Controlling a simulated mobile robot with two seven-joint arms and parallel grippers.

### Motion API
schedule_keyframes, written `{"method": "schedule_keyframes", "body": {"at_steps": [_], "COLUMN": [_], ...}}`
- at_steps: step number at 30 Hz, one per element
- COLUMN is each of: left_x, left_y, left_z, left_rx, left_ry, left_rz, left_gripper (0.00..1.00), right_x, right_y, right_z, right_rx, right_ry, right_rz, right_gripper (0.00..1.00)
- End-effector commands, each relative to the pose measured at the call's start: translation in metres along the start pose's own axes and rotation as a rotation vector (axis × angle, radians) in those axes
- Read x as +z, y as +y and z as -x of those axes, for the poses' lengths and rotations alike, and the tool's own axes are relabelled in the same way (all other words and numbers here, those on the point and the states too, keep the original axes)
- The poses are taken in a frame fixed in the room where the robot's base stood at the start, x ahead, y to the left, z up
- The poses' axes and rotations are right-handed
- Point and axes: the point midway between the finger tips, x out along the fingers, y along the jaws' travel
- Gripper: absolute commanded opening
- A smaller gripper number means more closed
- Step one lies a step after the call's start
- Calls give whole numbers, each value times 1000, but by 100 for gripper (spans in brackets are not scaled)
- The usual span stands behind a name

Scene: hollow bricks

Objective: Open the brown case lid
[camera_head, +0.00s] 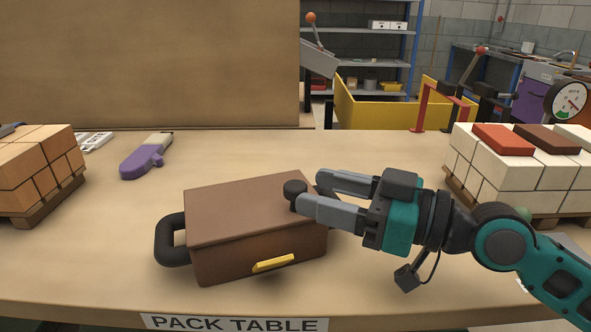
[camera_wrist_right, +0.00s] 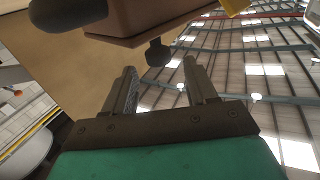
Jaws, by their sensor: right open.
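The brown case (camera_head: 255,225) stands on the pack table with its lid (camera_head: 245,205) shut. It has a dark handle (camera_head: 170,240) on its left side, a yellow latch (camera_head: 273,263) on its front and a black knob (camera_head: 293,188) at the right of the lid. My right gripper (camera_head: 309,190) is open and empty, coming in from the right at the knob. In the right wrist view the knob (camera_wrist_right: 157,53) lies just ahead of the gap between the fingertips (camera_wrist_right: 159,67); I cannot tell whether they touch it. My left gripper is not in view.
Stacked tan bricks (camera_head: 38,170) on a pallet stand at left, white and red bricks (camera_head: 520,165) on a pallet at right. A purple tool (camera_head: 143,160) lies behind the case. The table (camera_head: 80,265) is clear in front and at left of the case.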

Motion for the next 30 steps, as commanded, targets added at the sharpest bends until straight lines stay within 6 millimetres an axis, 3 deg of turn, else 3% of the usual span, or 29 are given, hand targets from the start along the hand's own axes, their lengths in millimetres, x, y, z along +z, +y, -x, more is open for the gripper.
{"method": "schedule_keyframes", "body": {"at_steps": [9, 22, 30], "left_x": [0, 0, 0], "left_y": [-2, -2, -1], "left_z": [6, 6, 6], "left_rx": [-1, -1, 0], "left_ry": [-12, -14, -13], "left_rz": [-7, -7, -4], "left_gripper": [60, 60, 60], "right_x": [-1, 1, 1], "right_y": [0, 0, 0], "right_z": [-39, -46, -46], "right_rx": [0, 1, 1], "right_ry": [2, -1, -1], "right_rz": [-2, -1, -1], "right_gripper": [57, 57, 32]}}
